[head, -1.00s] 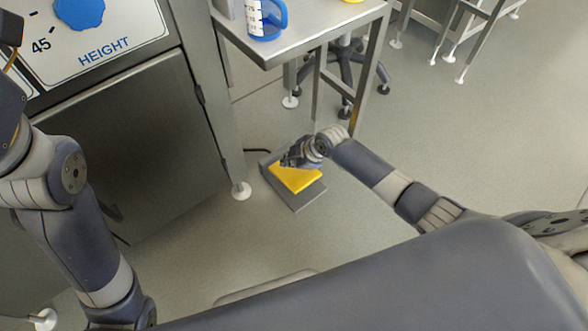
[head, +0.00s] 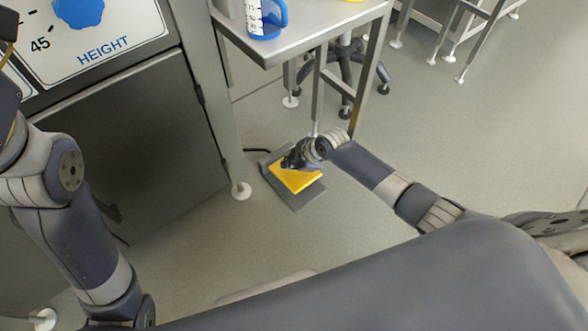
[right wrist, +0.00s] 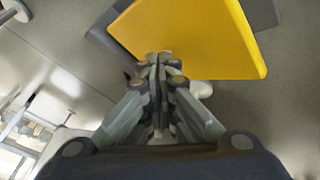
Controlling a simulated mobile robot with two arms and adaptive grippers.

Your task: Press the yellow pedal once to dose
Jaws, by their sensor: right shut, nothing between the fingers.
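The yellow pedal (head: 298,179) sits in a grey base (head: 309,197) on the floor beside the metal cabinet. In the right wrist view the yellow pedal (right wrist: 196,36) fills the top of the picture. My right gripper (head: 287,164) is over the upper left part of the pedal. Its fingers (right wrist: 158,58) are shut with nothing between them, and their tips overlap the pedal's edge in the wrist view. I cannot tell whether they touch the pedal. My left gripper is out of view; only my left arm shows at the left.
A metal cabinet (head: 120,150) with a blue height knob (head: 78,10) stands at the left. A steel table (head: 310,38) holds a blue-handled measuring jug (head: 266,18). A chair base (head: 350,75) is behind the pedal. The floor to the right is clear.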

